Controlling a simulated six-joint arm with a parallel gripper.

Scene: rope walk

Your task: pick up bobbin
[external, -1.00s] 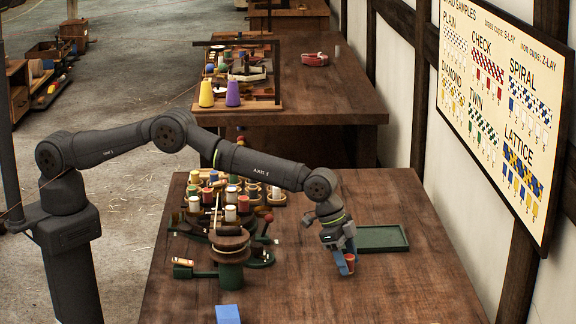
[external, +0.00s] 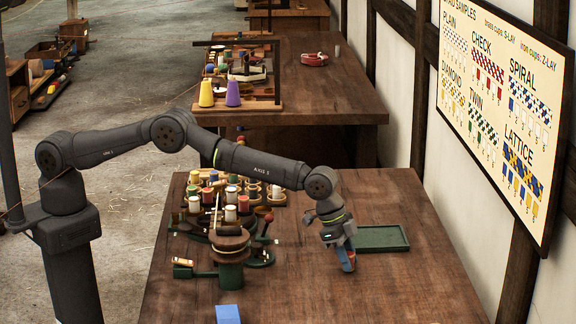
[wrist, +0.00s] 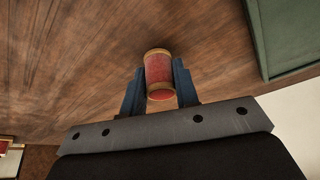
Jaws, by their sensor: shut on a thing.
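A red bobbin (wrist: 159,74) with tan ends sits between the two blue fingers of my gripper (wrist: 159,88) in the wrist view. The fingers are shut on its sides. In the external view my gripper (external: 347,260) is over the right part of the near table, in front of the green tray. Only a little of the red bobbin (external: 352,258) shows there, beside the fingers. I cannot tell whether its lower end touches the table.
The green tray (external: 402,247) lies just behind and right of my gripper; its edge also shows in the wrist view (wrist: 258,45). A braiding stand (external: 230,272) with several bobbins is to the left. The table's front right (external: 420,295) is clear.

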